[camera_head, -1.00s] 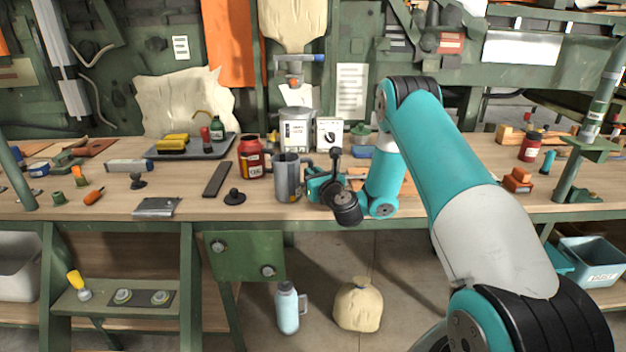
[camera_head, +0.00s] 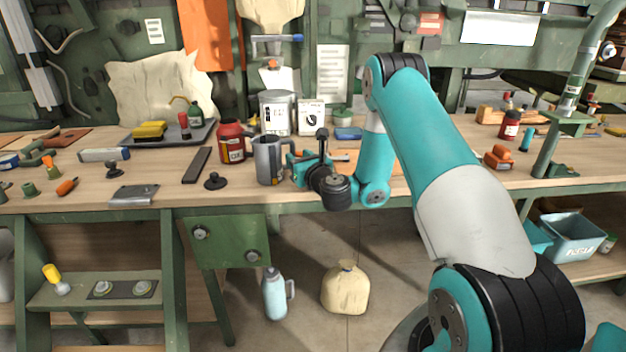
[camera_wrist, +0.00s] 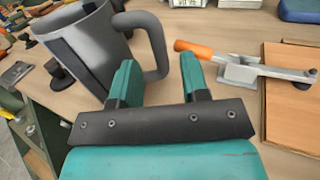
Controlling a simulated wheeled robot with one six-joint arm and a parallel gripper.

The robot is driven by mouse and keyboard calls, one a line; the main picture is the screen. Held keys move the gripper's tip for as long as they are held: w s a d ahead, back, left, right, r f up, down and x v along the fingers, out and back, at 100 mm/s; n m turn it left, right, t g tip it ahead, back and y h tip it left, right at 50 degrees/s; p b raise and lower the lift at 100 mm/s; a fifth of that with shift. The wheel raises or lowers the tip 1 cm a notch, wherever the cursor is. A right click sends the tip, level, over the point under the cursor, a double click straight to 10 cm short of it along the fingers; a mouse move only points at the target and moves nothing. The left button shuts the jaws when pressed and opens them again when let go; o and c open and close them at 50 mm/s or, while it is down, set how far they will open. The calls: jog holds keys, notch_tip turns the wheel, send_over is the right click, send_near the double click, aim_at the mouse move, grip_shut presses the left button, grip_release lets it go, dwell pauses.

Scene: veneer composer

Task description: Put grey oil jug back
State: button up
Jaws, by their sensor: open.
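The grey oil jug (camera_head: 269,160) stands upright on the workbench near its front edge. In the wrist view the jug (camera_wrist: 88,48) fills the upper left, with its handle (camera_wrist: 158,45) on the right side. My gripper (camera_head: 296,168) is just right of the jug in the head view. In the wrist view my gripper (camera_wrist: 158,75) is open, its two teal fingers apart. The left finger is close to the base of the handle; whether it touches cannot be told. Nothing is held between the fingers.
A red canister (camera_head: 231,142) stands behind the jug to the left. A black knob-like piece (camera_head: 215,181) lies to its left. A toggle clamp with an orange handle (camera_wrist: 195,49) and a wooden board (camera_wrist: 291,100) lie right of my gripper. A grey canister (camera_head: 276,112) stands behind.

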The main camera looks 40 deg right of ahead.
jog(key=b, duration=0.1)
jog(key=s+f+b, duration=0.1)
jog(key=b, duration=0.1)
jog(key=shift+s+a, duration=0.15)
jog(key=shift+s, duration=0.15)
jog(key=s+a+b, duration=0.1)
jog(key=s+b, duration=0.6)
jog(key=b, duration=0.2)
jog(key=s+a+r+n+g+y, duration=0.15)
jog(key=a+n+y, duration=0.25)
jog(key=a+n, duration=0.45)
jog(key=s+a+n+g+y, duration=0.3)
jog(key=a+n+y, duration=0.2)
jog(key=a+n, duration=0.3)
jog(key=s+a+r+n+g+y, duration=0.1)
jog(key=s+a+n+g+y, duration=0.2)
jog(key=a+n, duration=0.55)
jog(key=s+a+f+n+g, duration=0.2)
jog(key=s+a+n+g, duration=0.5)
jog(key=s+n, duration=0.3)
jog(key=s+d+f+n+g+h, duration=0.1)
jog(key=s+d+n+g+h, duration=0.2)
jog(key=s+n, duration=0.7)
jog(key=shift+s+h, duration=0.15)
jog(key=shift+h, duration=0.65)
